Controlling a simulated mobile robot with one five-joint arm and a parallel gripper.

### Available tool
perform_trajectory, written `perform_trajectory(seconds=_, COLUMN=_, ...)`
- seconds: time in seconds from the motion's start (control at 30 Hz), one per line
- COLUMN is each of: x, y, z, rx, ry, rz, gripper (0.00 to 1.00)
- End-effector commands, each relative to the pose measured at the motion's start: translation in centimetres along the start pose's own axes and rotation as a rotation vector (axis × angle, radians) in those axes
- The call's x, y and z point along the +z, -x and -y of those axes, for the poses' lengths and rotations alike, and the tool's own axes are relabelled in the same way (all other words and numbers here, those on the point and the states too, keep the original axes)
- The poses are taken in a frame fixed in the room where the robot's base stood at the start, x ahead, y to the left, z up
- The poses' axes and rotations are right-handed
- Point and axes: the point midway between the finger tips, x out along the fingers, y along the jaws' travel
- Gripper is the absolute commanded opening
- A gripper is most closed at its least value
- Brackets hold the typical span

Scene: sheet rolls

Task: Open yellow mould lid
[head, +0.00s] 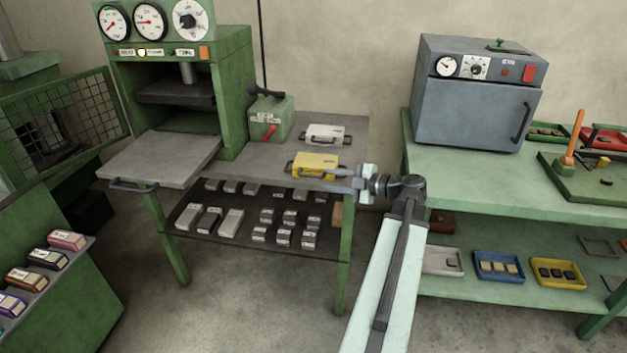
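The yellow mould (316,161) lies on the grey top of the press table, near its front edge, with its lid looking shut. It has dark handles at its sides. My gripper (337,177) reaches in from the right, with its fingers pointing left at the mould's right front side. The fingertips are at or very near the mould; I cannot tell whether they touch it. The fingers are too small here to show whether they are apart or closed on the handle.
A white mould (326,134) lies just behind the yellow one. A green pump box (270,118) with a red lever stands to the left. The green press (190,85) has a grey shelf (160,158) in front. A grey oven (475,95) stands on the right bench (450,175).

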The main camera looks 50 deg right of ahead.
Motion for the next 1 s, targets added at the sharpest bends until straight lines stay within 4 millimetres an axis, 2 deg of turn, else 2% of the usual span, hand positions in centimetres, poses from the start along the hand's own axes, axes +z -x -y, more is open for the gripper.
perform_trajectory(seconds=0.1, x=0.2, y=0.5, z=-0.2, rx=0.011, ry=0.012, rz=0.003, gripper=0.33)
perform_trajectory(seconds=0.23, x=0.3, y=-0.5, z=-0.1, rx=0.009, ry=0.012, rz=0.003, gripper=0.33)
perform_trajectory(seconds=0.5, x=0.3, y=-5.5, z=-0.1, rx=0.007, ry=0.01, rz=0.002, gripper=0.33)
perform_trajectory(seconds=0.6, x=0.3, y=-6.7, z=-0.1, rx=0.008, ry=0.009, rz=0.004, gripper=0.33)
perform_trajectory(seconds=0.73, x=0.3, y=-7.4, z=-0.2, rx=0.008, ry=0.009, rz=0.004, gripper=0.33)
perform_trajectory(seconds=0.93, x=0.2, y=-7.4, z=-0.2, rx=0.008, ry=0.009, rz=0.005, gripper=0.33)
perform_trajectory(seconds=0.97, x=0.2, y=-7.4, z=-0.2, rx=0.008, ry=0.009, rz=0.005, gripper=0.3)
perform_trajectory(seconds=1.0, x=0.3, y=-7.4, z=-0.2, rx=0.008, ry=0.009, rz=0.005, gripper=0.19)
